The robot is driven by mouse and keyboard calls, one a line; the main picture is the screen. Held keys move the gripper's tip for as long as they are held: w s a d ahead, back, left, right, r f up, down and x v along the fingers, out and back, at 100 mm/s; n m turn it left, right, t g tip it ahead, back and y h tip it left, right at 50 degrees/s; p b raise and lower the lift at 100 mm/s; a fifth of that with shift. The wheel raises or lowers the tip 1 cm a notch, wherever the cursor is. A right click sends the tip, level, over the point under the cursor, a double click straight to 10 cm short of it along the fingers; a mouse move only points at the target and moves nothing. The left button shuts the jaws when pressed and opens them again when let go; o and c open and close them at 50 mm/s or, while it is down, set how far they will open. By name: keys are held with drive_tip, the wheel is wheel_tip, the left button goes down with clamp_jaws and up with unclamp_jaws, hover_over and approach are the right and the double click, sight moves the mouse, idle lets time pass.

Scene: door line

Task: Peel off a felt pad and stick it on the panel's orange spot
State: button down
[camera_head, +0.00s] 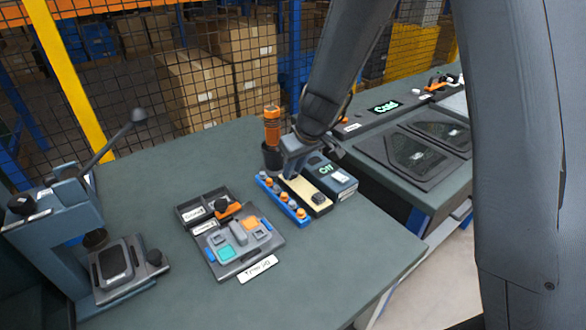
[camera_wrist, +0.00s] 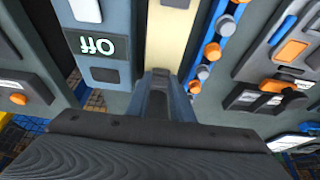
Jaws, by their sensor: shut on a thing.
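My gripper (camera_head: 291,172) is shut at the back end of a cream backing strip (camera_head: 297,186); its fingers (camera_wrist: 158,82) also show over that end in the wrist view. What is between the fingers, likely a felt pad, is hidden by them. A dark felt pad (camera_head: 319,198) sits at the strip's front end, and its edge shows in the wrist view (camera_wrist: 176,3). The grey panel (camera_head: 238,264) lies flat, left of the strip. It has an orange spot (camera_head: 251,223) at its back right and a teal spot (camera_head: 226,253) at its front left.
A blue rail (camera_head: 268,187) with orange and grey knobs lies left of the strip; a box reading OFF (camera_head: 333,175) stands right. A dark cup (camera_head: 272,158) holds an orange-handled tool. A two-compartment tray (camera_head: 188,213) adjoins the panel. A lever press (camera_head: 60,225) stands far left.

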sight(293, 174)
drive_tip(key=shift+r, duration=0.2)
idle(0.4)
drive_tip(key=shift+r+p, duration=2.45)
drive_tip(key=shift+r, duration=0.5)
